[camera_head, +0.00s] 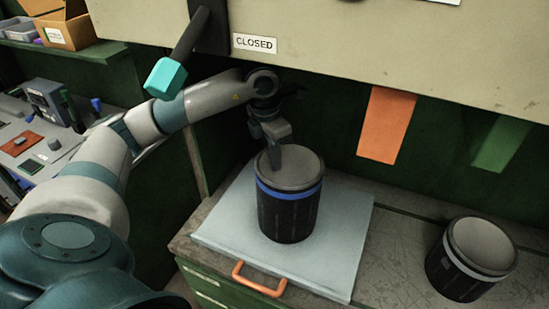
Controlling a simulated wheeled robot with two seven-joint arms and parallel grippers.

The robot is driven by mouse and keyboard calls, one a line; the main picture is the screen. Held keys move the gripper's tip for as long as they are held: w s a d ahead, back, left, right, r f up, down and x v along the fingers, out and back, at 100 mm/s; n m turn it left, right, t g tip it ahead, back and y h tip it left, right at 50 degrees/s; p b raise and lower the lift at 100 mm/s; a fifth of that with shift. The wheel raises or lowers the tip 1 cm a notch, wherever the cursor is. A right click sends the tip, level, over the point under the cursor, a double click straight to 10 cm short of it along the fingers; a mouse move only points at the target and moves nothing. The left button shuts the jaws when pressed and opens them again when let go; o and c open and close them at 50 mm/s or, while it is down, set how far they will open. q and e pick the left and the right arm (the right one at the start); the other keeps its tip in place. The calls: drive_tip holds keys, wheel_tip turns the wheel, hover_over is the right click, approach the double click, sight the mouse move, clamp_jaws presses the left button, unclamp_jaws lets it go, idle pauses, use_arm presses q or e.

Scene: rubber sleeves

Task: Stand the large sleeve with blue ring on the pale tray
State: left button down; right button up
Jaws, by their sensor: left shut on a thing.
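The large sleeve with blue ring (290,212) is a black cylinder with a grey top and a blue band near its upper rim. It is upright over the pale tray (345,228); I cannot tell whether its base touches the tray. The tray lies flat on the cabinet top and has an orange handle (258,280) at its front edge. My left gripper (276,160) is shut on the sleeve at its upper rim, from behind and above. Its far finger is hidden. My right gripper is not in view.
A second black sleeve with a pale grey ring (470,258) stands on the cabinet top at the right. A beige panel marked CLOSED (255,43) hangs above, with an orange tag (386,125) below it. A cluttered bench (50,140) is at the left.

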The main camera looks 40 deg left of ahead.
use_arm(q)
drive_tip(key=shift+w+f+p, duration=0.2)
drive_tip(key=shift+f+p, duration=0.2)
drive_tip(key=shift+f, duration=0.05)
drive_tip(key=shift+f, duration=0.15)
drive_tip(key=c, duration=1.9)
unclamp_jaws()
drive_tip(key=shift+s, duration=0.1)
